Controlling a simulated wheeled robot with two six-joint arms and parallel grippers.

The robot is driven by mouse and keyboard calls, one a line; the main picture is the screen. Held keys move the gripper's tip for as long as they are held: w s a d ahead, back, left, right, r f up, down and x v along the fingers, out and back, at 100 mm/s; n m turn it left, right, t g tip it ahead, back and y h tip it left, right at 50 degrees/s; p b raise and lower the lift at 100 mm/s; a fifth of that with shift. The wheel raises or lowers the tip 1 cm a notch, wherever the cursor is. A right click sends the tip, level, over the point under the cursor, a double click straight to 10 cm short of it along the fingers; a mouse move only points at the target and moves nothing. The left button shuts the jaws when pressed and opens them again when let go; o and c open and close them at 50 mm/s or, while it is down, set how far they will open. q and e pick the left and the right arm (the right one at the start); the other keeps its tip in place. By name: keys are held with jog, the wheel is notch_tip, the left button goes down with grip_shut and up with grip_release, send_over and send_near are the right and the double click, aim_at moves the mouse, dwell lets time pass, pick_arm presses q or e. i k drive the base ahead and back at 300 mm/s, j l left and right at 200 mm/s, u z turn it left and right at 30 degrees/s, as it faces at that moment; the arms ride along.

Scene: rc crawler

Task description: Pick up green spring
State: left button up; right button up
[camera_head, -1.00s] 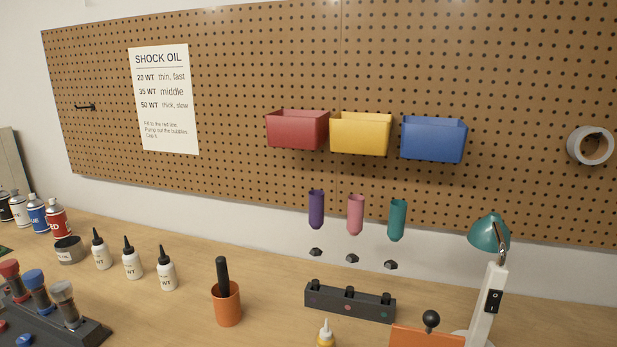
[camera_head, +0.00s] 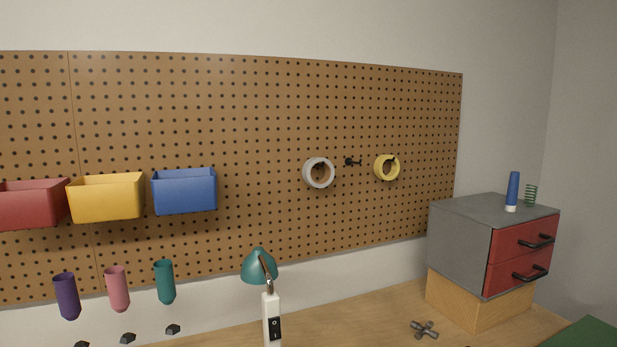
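A green spring (camera_head: 531,195) stands upright on top of a grey cabinet with red drawer fronts (camera_head: 459,245) at the far right. A blue bottle with a white lower end (camera_head: 513,191) stands just left of the spring on the same top. Neither of my grippers shows in the head view.
The cabinet rests on a wooden block (camera_head: 455,301) on the bench. A dark cross-shaped tool (camera_head: 424,329) lies left of it. A teal lamp (camera_head: 260,267) stands in the middle. Tape rolls, one white (camera_head: 319,172) and one yellow (camera_head: 387,167), hang on the pegboard (camera_head: 270,120).

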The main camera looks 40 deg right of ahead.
aim_at(527, 188)
jog(key=k+l, duration=0.45)
jog(key=z, duration=2.1)
jog(key=l+z, duration=0.3)
jog(key=k+l+z, duration=0.1)
jog(key=z, duration=0.2)
jog(key=l, duration=0.1)
